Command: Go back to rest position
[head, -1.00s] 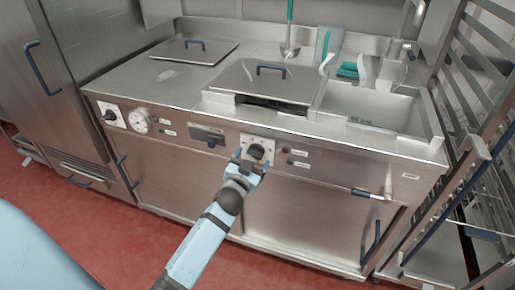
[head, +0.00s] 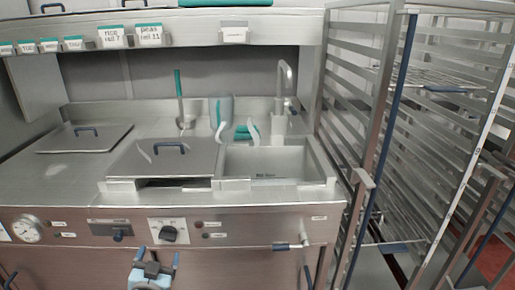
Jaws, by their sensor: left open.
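My left gripper (head: 154,262) is at the bottom of the head view, in front of the steel cabinet. Its two blue fingers are apart and nothing shows between them. It is below and apart from the black knob (head: 168,234) on the control panel of the mixing kettle (head: 165,158). The kettle's flat steel lid with a blue handle looks lowered, with a dark gap along its front edge. My right gripper is out of view.
A sink basin (head: 266,163) with a tap (head: 287,75) is right of the kettle. A tall rack (head: 400,130) stands at the right. Another lid (head: 84,137) lies at the left. A blue-handled lever (head: 288,247) juts from the front. A labelled shelf (head: 190,30) hangs above.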

